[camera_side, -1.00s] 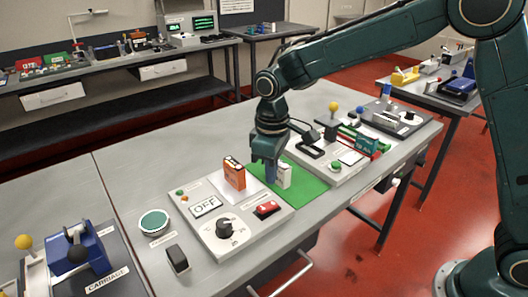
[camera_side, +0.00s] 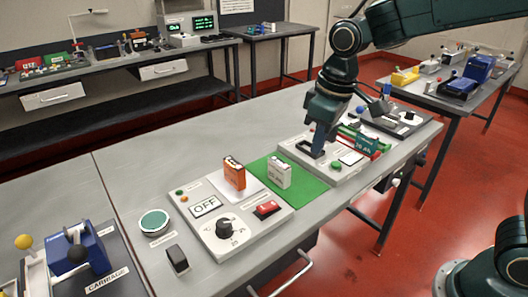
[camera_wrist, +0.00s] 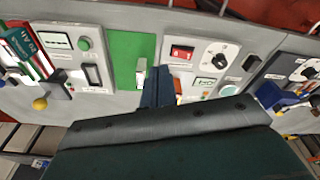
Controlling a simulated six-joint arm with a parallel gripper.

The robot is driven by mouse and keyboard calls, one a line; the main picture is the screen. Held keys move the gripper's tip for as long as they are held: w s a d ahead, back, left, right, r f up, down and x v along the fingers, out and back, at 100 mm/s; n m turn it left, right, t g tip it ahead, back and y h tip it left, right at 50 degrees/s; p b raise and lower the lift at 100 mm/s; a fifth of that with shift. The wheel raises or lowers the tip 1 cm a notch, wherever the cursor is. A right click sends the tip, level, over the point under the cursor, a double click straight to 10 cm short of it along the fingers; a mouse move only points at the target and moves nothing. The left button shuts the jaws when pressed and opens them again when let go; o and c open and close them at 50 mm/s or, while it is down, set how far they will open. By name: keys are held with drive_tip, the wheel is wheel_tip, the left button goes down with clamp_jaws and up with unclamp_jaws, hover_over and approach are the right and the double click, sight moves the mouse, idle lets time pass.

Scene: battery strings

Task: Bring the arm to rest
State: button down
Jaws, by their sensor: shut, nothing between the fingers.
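My gripper (camera_side: 320,145) is in the side view, above the grey panel to the right of the green mat. Its blue fingers are together and hold nothing. In the wrist view the gripper (camera_wrist: 158,78) points toward the edge of the green mat (camera_wrist: 122,53). A white battery block (camera_side: 279,173) stands on the green mat (camera_side: 314,188). An orange battery block (camera_side: 234,174) stands on a white pad left of it. The fingers are apart from both blocks.
A control panel with a dial (camera_side: 224,229), a red switch (camera_side: 267,209) and an OFF display (camera_side: 205,206) lies at the front. A blue carriage device (camera_side: 77,252) is at the left. The table's left rear is clear.

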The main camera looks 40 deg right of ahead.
drive_tip(key=s+d+r+m+t, duration=0.1)
drive_tip(key=s+d, duration=0.3)
drive_tip(key=s, duration=0.5)
drive_tip(key=s+d+r+m+t, duration=0.2)
drive_tip(key=s+d+m, duration=0.1)
drive_tip(key=s, duration=0.7)
drive_tip(key=shift+d+r+t, duration=0.2)
drive_tip(key=shift+d+t, duration=0.2)
